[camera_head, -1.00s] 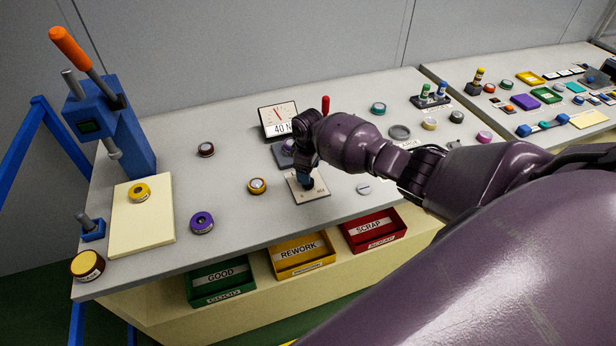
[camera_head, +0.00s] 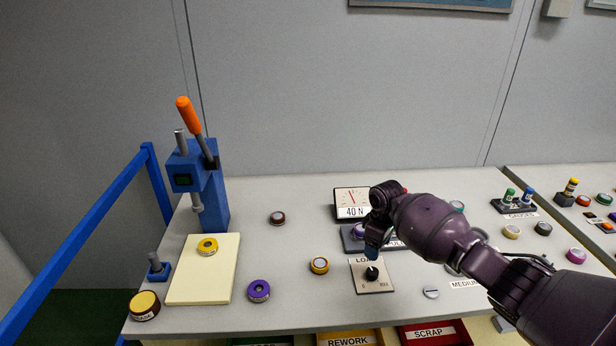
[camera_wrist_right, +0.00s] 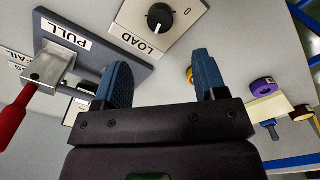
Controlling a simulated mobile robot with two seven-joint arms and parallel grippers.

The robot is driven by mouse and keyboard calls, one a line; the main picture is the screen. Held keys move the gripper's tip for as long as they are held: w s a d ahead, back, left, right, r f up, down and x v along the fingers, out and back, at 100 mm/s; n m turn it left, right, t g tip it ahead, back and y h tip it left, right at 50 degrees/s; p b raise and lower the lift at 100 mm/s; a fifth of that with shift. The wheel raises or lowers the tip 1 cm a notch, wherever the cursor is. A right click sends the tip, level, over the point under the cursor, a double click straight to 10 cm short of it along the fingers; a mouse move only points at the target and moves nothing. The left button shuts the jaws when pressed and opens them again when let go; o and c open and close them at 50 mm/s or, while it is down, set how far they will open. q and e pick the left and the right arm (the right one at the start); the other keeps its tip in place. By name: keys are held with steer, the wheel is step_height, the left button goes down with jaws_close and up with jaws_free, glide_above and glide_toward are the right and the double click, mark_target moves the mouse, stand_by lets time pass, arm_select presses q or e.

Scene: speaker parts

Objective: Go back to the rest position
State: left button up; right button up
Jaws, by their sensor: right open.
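My right gripper (camera_head: 372,252) is above the table, just behind the black LOAD knob (camera_head: 372,273) on its pale plate. In the right wrist view the gripper's two blue fingers (camera_wrist_right: 162,82) are apart with nothing between them. The LOAD knob (camera_wrist_right: 160,18) shows ahead of the fingers there, not touched. A grey PULL fixture (camera_wrist_right: 85,50) with a red-handled lever (camera_wrist_right: 18,115) lies to the left in that view. In the head view the gripper partly hides this fixture (camera_head: 352,238). My left gripper does not show in either view.
A gauge reading 40 N (camera_head: 351,204) stands behind the gripper. A blue press (camera_head: 210,190) with an orange handle is at the left, by a cream mat (camera_head: 185,285). Several round speaker parts lie about the table. SCRAP (camera_head: 435,333) and REWORK bins sit below the front edge.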

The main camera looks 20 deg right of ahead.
steer(key=w+a+r+t, duration=0.4)
steer(key=w+r+t, duration=0.15)
steer(key=w, duration=0.25)
steer(key=s+a+t+y, duration=0.2)
steer(key=s+a+t, duration=0.4)
steer(key=a+t, duration=0.15)
steer(key=s+f+m, duration=0.2)
steer(key=s+f, duration=0.3)
steer(key=s, duration=0.5)
steer(key=s+f+m+g+h+b, duration=0.1)
steer(key=s+f, duration=0.4)
steer(key=s, duration=0.6)
steer(key=s+d+f+m+h+b, duration=0.1)
steer(key=s+f+m, duration=0.2)
steer(key=s, duration=0.7)
step_height(320, 180, down, 2)
steer(key=shift+s+f, duration=0.1)
steer(key=shift+s, duration=0.25)
steer(key=shift+w+d, duration=0.1)
steer(key=shift+d, duration=0.05)
stand_by(2.0)
